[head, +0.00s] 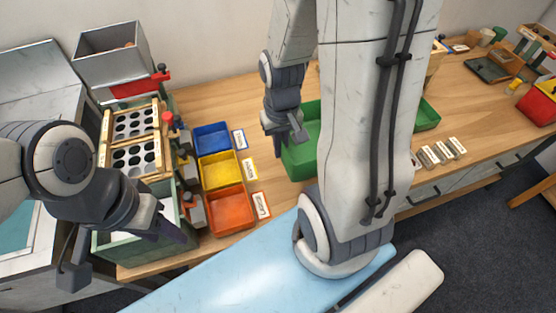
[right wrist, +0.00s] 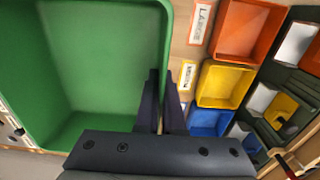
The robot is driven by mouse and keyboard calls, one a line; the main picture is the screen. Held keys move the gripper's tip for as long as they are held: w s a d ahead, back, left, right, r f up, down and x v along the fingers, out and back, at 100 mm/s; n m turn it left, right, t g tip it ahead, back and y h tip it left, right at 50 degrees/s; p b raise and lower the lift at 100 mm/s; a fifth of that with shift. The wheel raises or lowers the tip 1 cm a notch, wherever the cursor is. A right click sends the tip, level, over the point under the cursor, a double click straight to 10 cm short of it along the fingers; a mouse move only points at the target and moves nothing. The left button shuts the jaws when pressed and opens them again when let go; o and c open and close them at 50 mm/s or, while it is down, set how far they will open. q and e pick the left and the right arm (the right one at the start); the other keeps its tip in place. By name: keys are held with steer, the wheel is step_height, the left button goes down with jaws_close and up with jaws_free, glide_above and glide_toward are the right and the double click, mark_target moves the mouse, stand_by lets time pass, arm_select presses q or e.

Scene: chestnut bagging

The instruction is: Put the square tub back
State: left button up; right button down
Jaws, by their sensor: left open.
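A green square-sided tub (head: 300,158) is on the wooden table, partly hidden behind my right arm. It fills the left of the right wrist view (right wrist: 100,60) and looks empty where it shows. My right gripper (head: 297,137) is at the tub's rim. Its two fingers (right wrist: 161,75) are close together, with the tub's side wall between them. I cannot tell whether the tub is clear of the table. My left gripper (head: 125,252) is open and empty, in front of the green sorting stand (head: 115,245) at the left.
Blue (head: 212,138), yellow (head: 217,170) and orange (head: 230,209) bins with label cards stand left of the tub. A grey hopper (head: 112,62) tops the stand. Another green part (head: 428,116) shows right of my arm. Small labelled blocks (head: 440,152) lie near the front edge.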

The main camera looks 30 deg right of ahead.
steer(key=shift+f, duration=0.4)
glide_above(256, 157)
step_height(256, 157, down, 7)
steer(key=shift+s+r, duration=0.1)
steer(key=shift+r, duration=0.05)
steer(key=shift+f, duration=2)
steer(key=shift+f+b, duration=0.25)
steer(key=shift+b, duration=0.05)
steer(key=c, duration=1)
jaws_free()
steer(key=shift+c, duration=0.2)
steer(key=shift+r, duration=0.1)
